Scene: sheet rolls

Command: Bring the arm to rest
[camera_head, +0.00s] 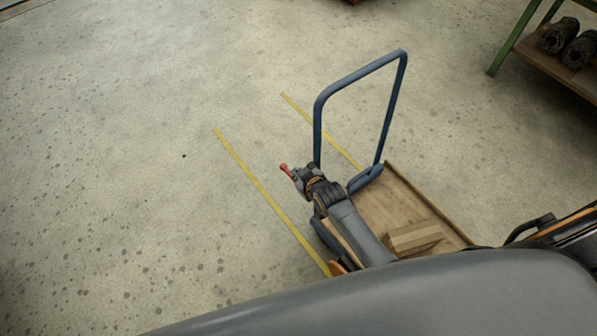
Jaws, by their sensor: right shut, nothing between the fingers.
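My right gripper (286,169) shows small and far down, with a red tip. It is shut and holds nothing that I can see. My grey right arm (352,225) reaches up from the bottom over the left side of a trolley. The gripper is just left of the trolley's blue handle (361,70), apart from it in the picture. My left gripper is not in view.
The trolley's wooden deck (398,197) carries a cardboard box (414,238). Two yellow floor lines (262,188) run beside and behind the trolley. A green-framed bench (515,38) with dark rolls (580,48) stands top right. The floor at left is clear.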

